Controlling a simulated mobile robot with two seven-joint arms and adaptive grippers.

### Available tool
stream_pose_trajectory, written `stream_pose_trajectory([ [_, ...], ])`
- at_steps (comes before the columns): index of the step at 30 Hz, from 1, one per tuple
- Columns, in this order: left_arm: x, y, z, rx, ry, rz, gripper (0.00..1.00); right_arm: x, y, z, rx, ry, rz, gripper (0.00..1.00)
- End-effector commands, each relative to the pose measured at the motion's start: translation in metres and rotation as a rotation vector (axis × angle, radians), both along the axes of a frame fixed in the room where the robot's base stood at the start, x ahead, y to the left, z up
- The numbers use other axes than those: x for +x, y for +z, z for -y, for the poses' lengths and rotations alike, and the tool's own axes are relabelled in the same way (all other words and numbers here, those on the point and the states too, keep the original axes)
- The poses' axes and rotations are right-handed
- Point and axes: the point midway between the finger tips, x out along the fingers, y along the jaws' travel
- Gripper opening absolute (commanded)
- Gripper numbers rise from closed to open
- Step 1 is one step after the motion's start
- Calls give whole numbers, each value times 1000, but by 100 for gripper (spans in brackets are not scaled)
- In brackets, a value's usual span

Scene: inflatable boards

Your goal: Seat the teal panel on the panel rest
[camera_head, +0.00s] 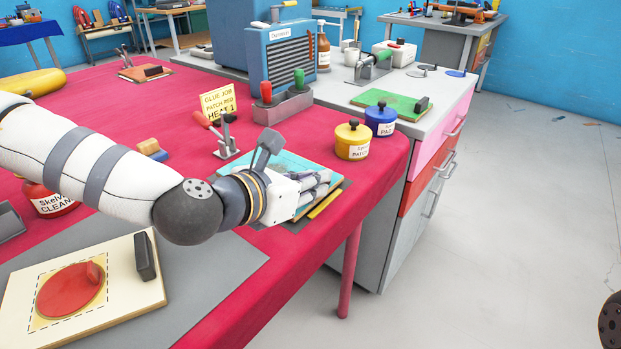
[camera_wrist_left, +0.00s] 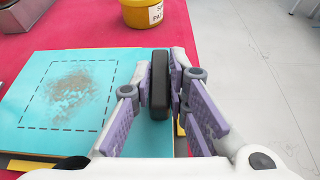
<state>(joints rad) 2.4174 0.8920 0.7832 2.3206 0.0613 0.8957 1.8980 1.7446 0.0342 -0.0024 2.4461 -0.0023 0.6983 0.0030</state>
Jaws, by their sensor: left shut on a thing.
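The teal panel (camera_head: 277,163) lies flat, or nearly so, near the right edge of the red table. It is partly hidden by my left arm in the head view. In the left wrist view the teal panel (camera_wrist_left: 28,110) shows a dashed square around a brown scuffed patch, and a black upright handle (camera_wrist_left: 161,82) at its right edge. My left gripper (camera_head: 322,183) is shut on that handle, a finger on each side (camera_wrist_left: 162,88). A yellow-edged strip (camera_head: 326,203) shows beside and below the panel; I cannot tell whether it belongs to the panel rest. My right gripper is out of view.
Yellow (camera_head: 352,140) and blue (camera_head: 380,118) pots stand just beyond the panel. A lever clamp (camera_head: 226,138) stands behind it. A wooden board (camera_head: 130,290) with a red patch lies on a grey mat at front left. The floor right of the table is clear.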

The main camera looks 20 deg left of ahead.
Motion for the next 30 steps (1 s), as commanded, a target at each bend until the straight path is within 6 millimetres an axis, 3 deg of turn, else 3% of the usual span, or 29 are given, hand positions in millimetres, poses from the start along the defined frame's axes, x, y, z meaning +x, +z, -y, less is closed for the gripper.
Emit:
stream_pose_trajectory([
  [30,0,-4,0,1,0,1,0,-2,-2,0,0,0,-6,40],
])
